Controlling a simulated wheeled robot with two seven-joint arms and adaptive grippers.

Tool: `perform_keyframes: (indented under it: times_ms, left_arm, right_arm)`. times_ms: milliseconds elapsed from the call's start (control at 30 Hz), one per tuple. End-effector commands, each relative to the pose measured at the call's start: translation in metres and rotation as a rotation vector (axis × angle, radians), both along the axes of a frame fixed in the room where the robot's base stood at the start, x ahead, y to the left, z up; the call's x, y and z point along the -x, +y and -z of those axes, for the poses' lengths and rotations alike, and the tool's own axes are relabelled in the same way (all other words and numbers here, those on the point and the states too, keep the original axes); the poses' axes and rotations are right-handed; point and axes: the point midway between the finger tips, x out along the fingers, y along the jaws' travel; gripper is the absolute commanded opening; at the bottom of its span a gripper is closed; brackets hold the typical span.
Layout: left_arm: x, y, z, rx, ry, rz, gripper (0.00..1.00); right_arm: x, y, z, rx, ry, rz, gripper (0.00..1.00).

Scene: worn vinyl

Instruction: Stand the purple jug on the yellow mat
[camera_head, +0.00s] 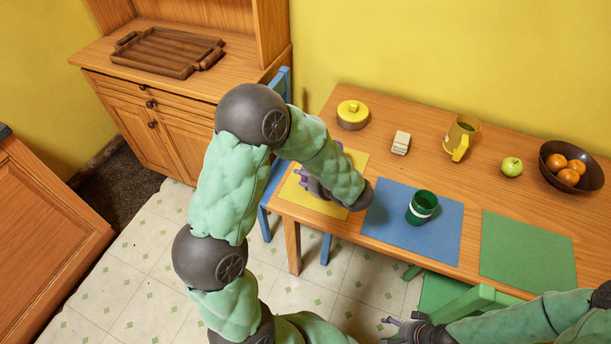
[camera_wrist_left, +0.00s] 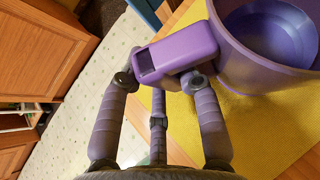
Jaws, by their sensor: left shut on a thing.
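The purple jug (camera_wrist_left: 232,72) shows in the left wrist view at the upper right, with its open top and inside visible. Its blocky handle (camera_wrist_left: 180,48) lies between the fingers of my left gripper (camera_wrist_left: 160,84), which is shut on it. The yellow mat (camera_wrist_left: 262,130) spreads under and around the jug; whether the base touches it I cannot tell. In the head view the yellow mat (camera_head: 290,190) is at the table's left end, and my left gripper (camera_head: 316,186) is over it. My arm hides most of the jug there. My right gripper (camera_head: 402,328) is low, off the table's front edge.
A green cup (camera_head: 422,207) with a white band stands on the blue mat (camera_head: 388,220), right of my left forearm. Behind are a yellow pot (camera_head: 352,115), a pale block (camera_head: 401,143), a yellow jug (camera_head: 461,138), an apple (camera_head: 512,166) and a fruit bowl (camera_head: 592,180). The green mat (camera_head: 525,250) is bare.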

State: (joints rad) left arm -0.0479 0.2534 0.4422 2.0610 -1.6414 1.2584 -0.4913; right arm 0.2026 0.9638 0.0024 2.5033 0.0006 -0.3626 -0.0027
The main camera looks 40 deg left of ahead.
Motion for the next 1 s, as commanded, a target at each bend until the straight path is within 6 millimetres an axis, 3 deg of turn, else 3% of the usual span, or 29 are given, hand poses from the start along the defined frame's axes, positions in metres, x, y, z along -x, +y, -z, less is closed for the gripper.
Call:
perform_keyframes:
  times_ms: [167,200,300,1000]
  left_arm:
    - [-0.0005,0.0002,-0.0009,0.0,-0.002,0.0,0.0]
    - [-0.0005,0.0002,-0.0008,0.0,-0.002,0.0,0.37]
    - [-0.0003,0.0001,-0.0007,-0.001,-0.002,0.0,0.61]
    - [0.0003,-0.0015,-0.0014,0.0,0.001,0.001,0.61]
  right_arm:
    - [0.0,-0.0001,-0.0002,0.0,0.0,0.0,0.75]
    - [0.0,0.0,-0.0002,0.0,0.0,0.0,0.75]
    - [0.0,-0.0001,-0.0002,0.0,0.0,0.0,0.75]
    - [-0.0001,0.0,-0.0015,0.0,0.0,0.0,0.75]
